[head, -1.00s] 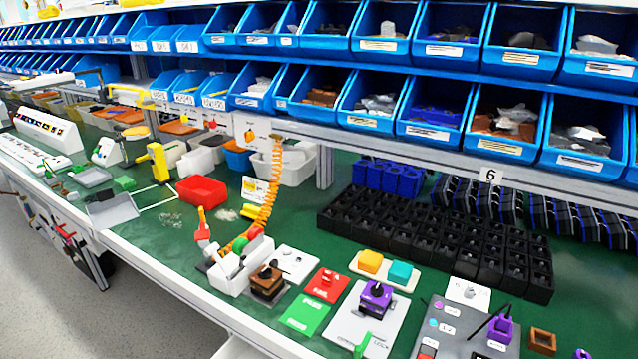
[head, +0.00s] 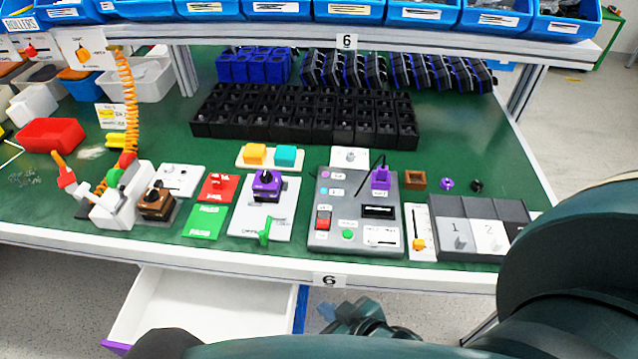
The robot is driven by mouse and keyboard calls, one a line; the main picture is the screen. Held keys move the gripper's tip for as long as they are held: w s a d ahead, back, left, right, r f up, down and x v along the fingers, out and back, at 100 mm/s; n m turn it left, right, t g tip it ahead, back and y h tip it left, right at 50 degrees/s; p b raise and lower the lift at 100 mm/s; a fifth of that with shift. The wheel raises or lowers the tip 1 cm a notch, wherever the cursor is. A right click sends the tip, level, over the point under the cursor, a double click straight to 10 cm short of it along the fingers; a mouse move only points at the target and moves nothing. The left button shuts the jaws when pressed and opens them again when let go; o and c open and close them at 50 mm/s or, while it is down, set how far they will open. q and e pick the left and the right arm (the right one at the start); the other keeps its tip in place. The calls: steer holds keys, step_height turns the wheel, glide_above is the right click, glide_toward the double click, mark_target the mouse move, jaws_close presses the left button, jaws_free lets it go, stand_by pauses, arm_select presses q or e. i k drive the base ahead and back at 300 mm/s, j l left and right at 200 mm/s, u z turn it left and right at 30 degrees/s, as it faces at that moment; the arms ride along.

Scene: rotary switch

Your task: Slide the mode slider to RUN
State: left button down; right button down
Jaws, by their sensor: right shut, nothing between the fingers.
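A narrow white plate (head: 421,218) lies on the green bench, right of the grey control panel. It has a slot and an orange knob (head: 418,243) near its front end, and looks like the mode slider. Its lettering is too small to read. My right gripper (head: 326,312) is low in the head view, in front of the bench edge and left of the plate, apart from it. It is shut and empty, and partly hidden by my own arm. My left gripper is not in view.
The grey control panel (head: 318,237) stands left of the slider plate, and grey blocks numbered 1 (head: 454,230) and 2 (head: 489,229) stand close on its right. An open white drawer (head: 210,300) juts out below the bench. Black bins (head: 300,132) stand behind.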

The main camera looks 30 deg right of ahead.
mark_target(373, 237)
steer(key=k+z, duration=0.1)
steer(key=z, duration=0.95)
